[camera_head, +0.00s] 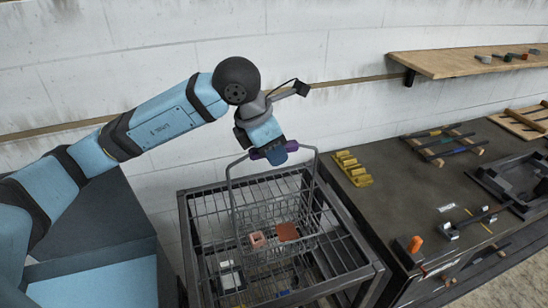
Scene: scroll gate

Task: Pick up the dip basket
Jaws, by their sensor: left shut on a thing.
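The dip basket (268,212) is a grey wire basket with a tall looped handle that has a purple grip (257,154) at its top. It is upright, over the dark metal rack (340,286); I cannot tell whether its bottom touches the rack. My left gripper (268,153) comes down from above and is shut on the handle at the purple grip; its fingers partly hide the grip. Inside the basket show a small pink block (257,239) and a flat red-brown piece (287,231). My right gripper does not show.
Right of the rack is a dark workbench (410,190) with yellow stepped blocks (351,168), an orange-handled item (414,244), a rack of tools (445,144) and a dark tray (512,180). A wooden shelf (450,62) juts from the white wall above.

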